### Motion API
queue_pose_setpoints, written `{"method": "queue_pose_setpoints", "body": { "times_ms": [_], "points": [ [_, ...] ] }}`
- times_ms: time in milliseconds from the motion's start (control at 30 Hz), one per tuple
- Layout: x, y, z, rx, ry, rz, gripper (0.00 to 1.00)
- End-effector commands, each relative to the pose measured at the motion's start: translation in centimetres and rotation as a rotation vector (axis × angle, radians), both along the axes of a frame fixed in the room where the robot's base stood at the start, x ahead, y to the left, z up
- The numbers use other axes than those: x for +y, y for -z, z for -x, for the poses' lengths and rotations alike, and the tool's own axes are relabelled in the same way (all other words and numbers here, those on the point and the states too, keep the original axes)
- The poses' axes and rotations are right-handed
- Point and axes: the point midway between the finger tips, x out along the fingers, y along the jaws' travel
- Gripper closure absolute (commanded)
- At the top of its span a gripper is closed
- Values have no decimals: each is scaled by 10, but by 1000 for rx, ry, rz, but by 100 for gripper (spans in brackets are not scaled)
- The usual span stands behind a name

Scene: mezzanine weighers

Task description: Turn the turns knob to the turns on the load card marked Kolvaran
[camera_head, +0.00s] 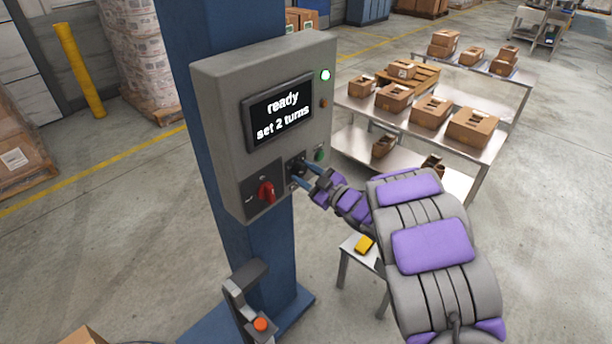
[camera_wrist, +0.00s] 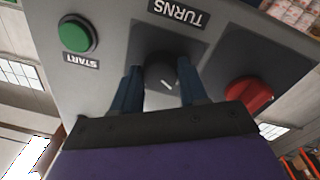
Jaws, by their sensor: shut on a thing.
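The turns knob (camera_wrist: 161,72) is dark with a pale pointer line, below an upside-down TURNS label (camera_wrist: 176,12) in the wrist view. My gripper (camera_wrist: 160,88) has its two blue fingers on either side of the knob, shut on it. In the head view my gripper (camera_head: 306,174) reaches the lower right of the grey control box (camera_head: 212,110), and the knob is mostly hidden there. The screen (camera_head: 279,112) reads "ready" and "set 2 turns". No load card marked Kolvaran is readable in either view.
A red switch (camera_head: 266,192) is left of the knob, and a green START button (camera_head: 319,153) is to its right. The box is on a blue column (camera_head: 190,50). Metal tables (camera_head: 480,85) with cardboard boxes stand behind right. A small stand (camera_head: 345,260) holds a yellow item (camera_head: 364,244).

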Motion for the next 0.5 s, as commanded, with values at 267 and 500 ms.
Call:
{"method": "queue_pose_setpoints", "body": {
  "times_ms": [267,500],
  "points": [
    [0,0,0,0,0,2,87],
    [0,0,0,0,-1,1,35]
  ]
}}
